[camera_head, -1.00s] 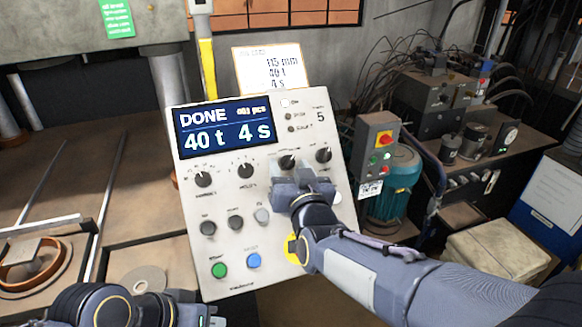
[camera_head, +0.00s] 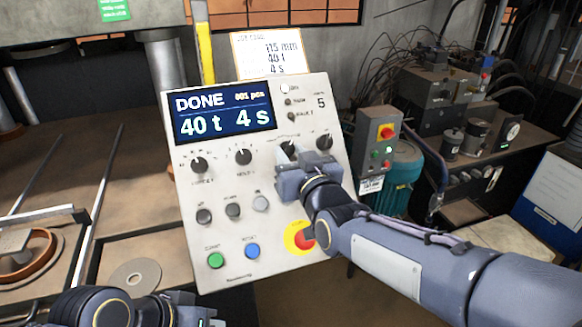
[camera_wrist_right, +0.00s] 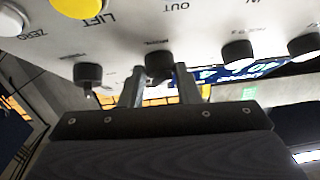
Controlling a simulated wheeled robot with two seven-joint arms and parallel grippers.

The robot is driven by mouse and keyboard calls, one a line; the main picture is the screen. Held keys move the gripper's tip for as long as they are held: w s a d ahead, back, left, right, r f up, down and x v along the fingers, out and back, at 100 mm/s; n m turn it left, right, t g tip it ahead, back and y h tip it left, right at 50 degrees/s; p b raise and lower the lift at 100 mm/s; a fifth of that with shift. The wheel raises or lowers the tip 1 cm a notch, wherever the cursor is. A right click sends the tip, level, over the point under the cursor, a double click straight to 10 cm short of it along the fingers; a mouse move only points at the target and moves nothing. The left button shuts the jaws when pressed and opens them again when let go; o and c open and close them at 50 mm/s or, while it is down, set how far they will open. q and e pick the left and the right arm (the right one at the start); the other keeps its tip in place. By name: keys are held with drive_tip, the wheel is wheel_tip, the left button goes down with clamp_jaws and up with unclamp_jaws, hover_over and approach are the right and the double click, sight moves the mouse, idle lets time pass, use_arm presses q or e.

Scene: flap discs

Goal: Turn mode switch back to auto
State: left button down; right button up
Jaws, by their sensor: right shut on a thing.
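The mode switch is a dark rotary knob (camera_head: 288,148) in the upper row of the pale control panel (camera_head: 236,215), right below the display (camera_head: 222,111). My right gripper (camera_head: 294,165) is at this knob and hides much of it. In the right wrist view, the two fingers of my right gripper (camera_wrist_right: 160,72) stand one on each side of the knob (camera_wrist_right: 160,62), shut on it. The knob's pointer position and label are too small to read. My left gripper (camera_head: 180,307) shows only partly at the bottom left, and its fingers cannot be made out.
Other knobs (camera_head: 243,156) sit beside the held one, with push buttons (camera_head: 216,260) below. A red emergency stop (camera_head: 304,238) on yellow is under my right arm. A small switch box (camera_head: 378,145) stands right of the panel. The display reads DONE, 40 t, 4 s.

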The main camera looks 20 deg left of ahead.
drive_tip(key=shift+w+d+f+n+g+y+b, duration=0.15)
drive_tip(key=shift+n+g+y+b, duration=0.15)
drive_tip(key=shift+n+b, duration=0.3)
drive_tip(key=shift+w+d+f+n+g+y+b, duration=0.1)
drive_tip(key=shift+d+n+g+y+b, duration=0.15)
drive_tip(key=shift+n+b, duration=0.35)
drive_tip(key=shift+r+n+g+y, duration=0.25)
drive_tip(key=shift+n+g+y, duration=0.1)
drive_tip(key=shift+n, duration=0.25)
drive_tip(key=shift+w+r+n+p, duration=0.15)
drive_tip(key=shift+n+p, duration=0.15)
drive_tip(key=shift+n, duration=0.2)
drive_tip(key=n+g+p, duration=0.1)
drive_tip(key=n+p, duration=0.1)
drive_tip(key=p, duration=0.1)
drive_tip(key=n+g+y+p, duration=0.1)
drive_tip(key=n+g+p, duration=0.1)
drive_tip(key=p, duration=0.1)
drive_tip(key=shift+r+y, duration=0.3)
use_arm(q)
drive_tip(key=shift+r+p, duration=0.75)
drive_tip(key=shift+r, duration=1.45)
use_arm(e)
drive_tip(key=shift+a+f+n+g, duration=0.1)
drive_tip(key=shift+f+n+g, duration=0.1)
drive_tip(key=shift+n+g, duration=0.15)
drive_tip(key=o, duration=1)
drive_tip(key=shift+f, duration=0.1)
drive_tip(key=shift+c, duration=0.2)
